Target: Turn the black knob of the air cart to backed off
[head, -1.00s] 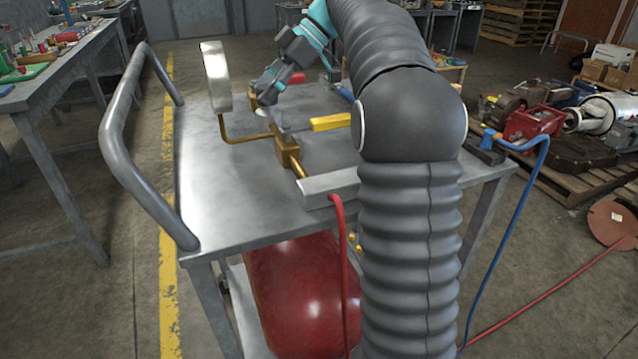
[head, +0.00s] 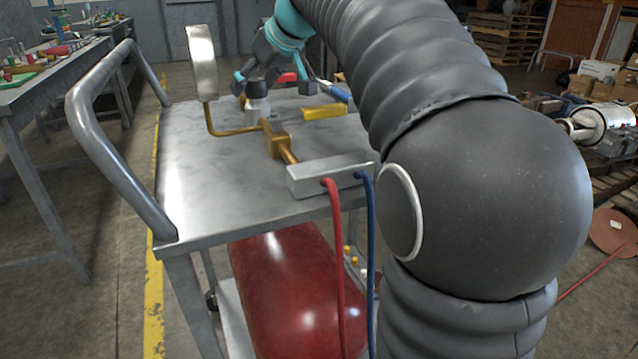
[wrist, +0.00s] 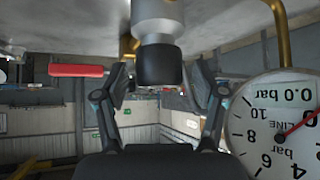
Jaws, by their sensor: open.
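The black knob (head: 257,88) sits on a grey regulator body (head: 258,107) on top of the air cart (head: 205,170). In the wrist view the knob (wrist: 159,66) hangs in the upper middle, below its pale body (wrist: 157,20). My gripper (head: 260,86) is open above the knob, with a finger on either side. In the wrist view my gripper (wrist: 158,80) shows gaps between the fingers and the knob. The round gauge (head: 203,62) stands left of the knob; its face (wrist: 275,128) reads 0.0 bar.
A brass pipe (head: 275,138) leads to a silver block (head: 325,177) with red and blue hoses. A red handle (wrist: 76,70) and a yellow bar (head: 322,112) are near the knob. The cart's handrail (head: 105,110) is at left. My arm hides the cart's right side.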

